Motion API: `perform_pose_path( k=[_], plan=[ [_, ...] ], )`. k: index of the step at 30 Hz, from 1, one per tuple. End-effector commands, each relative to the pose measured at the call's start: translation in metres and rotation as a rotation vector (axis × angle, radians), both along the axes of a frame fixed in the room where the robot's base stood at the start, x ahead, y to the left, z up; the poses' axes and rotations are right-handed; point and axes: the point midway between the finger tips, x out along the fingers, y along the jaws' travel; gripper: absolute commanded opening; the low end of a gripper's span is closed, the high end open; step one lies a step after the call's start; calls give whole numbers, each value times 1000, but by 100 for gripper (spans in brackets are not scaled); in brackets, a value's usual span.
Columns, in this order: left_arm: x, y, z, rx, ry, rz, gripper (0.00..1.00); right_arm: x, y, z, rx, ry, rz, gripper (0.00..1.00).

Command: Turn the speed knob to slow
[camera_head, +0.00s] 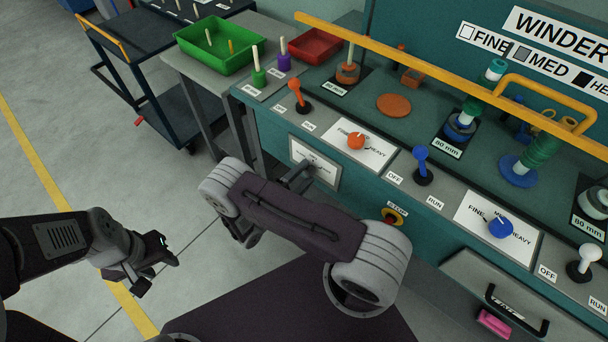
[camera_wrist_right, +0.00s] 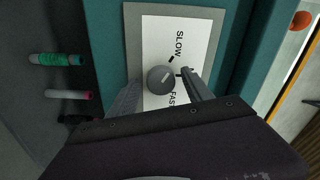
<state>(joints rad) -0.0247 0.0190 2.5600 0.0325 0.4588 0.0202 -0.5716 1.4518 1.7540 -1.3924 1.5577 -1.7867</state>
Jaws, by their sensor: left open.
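The round grey speed knob (camera_wrist_right: 161,80) sits on a white plate (camera_wrist_right: 195,35) marked SLOW at the top and FAST at the bottom in the right wrist view. The knob's light pointer line slants up and to the right. The fingers of my right gripper (camera_wrist_right: 162,79) stand on either side of the knob, with a gap visible on each side. My left gripper (camera_head: 158,262) is open and empty over the floor.
The teal winder console (camera_head: 272,127) carries orange, blue and white levers and knobs on its sloped top. A yellow rail (camera_head: 440,80) runs above it. A drawer (camera_head: 500,290) is at lower right. A green bin (camera_head: 214,48) and a red bin (camera_head: 315,46) stand at the back.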

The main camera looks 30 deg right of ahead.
Motion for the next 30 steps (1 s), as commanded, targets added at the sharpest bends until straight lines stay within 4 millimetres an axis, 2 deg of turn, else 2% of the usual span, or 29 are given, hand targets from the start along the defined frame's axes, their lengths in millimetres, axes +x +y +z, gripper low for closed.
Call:
perform_pose_path(
  k=[5,8,15,21,30],
  plan=[
    [0,0,0,0,0,0,41,0,0,1,-1,-1,0,59],
    [0,0,1,0,0,0,41,-2,8,1,0,-2,3,59],
    [0,0,5,0,0,0,41,-22,56,1,1,-3,6,59],
    [0,0,5,0,0,0,41,-33,81,0,-1,-1,2,59],
    [0,0,5,0,0,0,41,-35,84,0,0,0,-1,59]
  ],
)
